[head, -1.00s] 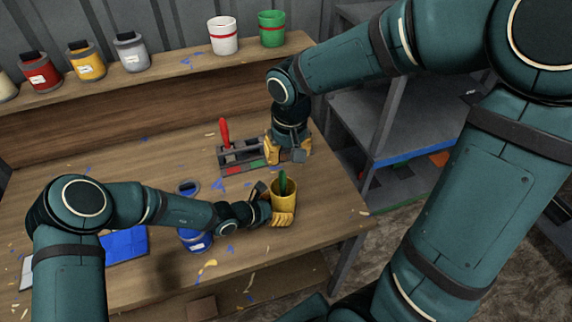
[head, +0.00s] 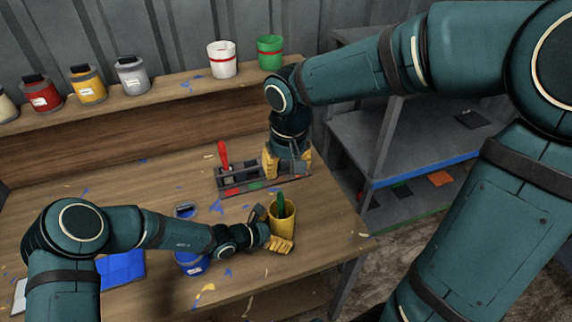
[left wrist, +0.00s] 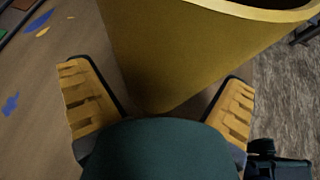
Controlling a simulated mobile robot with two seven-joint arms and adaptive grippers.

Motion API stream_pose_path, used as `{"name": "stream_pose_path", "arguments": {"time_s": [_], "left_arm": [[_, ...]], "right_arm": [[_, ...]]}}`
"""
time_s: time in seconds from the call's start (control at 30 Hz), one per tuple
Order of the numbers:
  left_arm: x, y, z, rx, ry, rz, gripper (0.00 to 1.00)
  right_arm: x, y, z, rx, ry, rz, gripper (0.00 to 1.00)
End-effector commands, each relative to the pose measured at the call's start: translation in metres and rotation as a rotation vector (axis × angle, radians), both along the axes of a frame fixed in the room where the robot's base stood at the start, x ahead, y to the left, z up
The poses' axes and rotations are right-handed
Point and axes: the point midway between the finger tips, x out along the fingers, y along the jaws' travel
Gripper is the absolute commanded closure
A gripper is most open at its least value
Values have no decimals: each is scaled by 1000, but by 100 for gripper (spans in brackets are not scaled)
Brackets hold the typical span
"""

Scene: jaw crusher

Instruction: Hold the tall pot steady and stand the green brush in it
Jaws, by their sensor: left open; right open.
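The tall pot (head: 283,224) is yellow and stands upright near the right end of the workbench. The green brush (head: 281,205) stands in it, its upper part showing above the rim. My left gripper (head: 271,230) is open at the pot's lower left side. In the left wrist view the yellow pot (left wrist: 190,50) rises in front of the two spread, yellow-padded fingers (left wrist: 158,105), with gaps visible beside it. My right gripper (head: 287,163) is open, pointing down over the right part of the brush rack (head: 232,190), behind the pot. The brush's lower end is hidden inside the pot.
A red brush (head: 223,153) stands in the rack. A blue paint can (head: 190,264) stands left of my left gripper, near a blue cloth-like sheet (head: 122,269). Several cans and buckets line the back shelf (head: 165,90). A grey shelf unit (head: 400,150) stands right of the bench.

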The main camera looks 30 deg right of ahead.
Motion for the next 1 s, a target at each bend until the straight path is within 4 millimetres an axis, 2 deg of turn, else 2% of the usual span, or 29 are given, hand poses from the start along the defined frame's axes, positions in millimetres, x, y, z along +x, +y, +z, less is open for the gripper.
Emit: {"name": "stream_pose_path", "arguments": {"time_s": [0.23,0.5,0.7,1.0], "left_arm": [[1,17,9,1,-2,1,0],[1,65,36,0,-2,2,0],[1,93,51,0,-2,2,0],[0,106,58,0,0,0,0]], "right_arm": [[0,0,0,0,0,0,58],[0,0,0,0,0,0,58],[0,0,0,0,0,0,58],[0,0,0,0,0,0,58]]}}
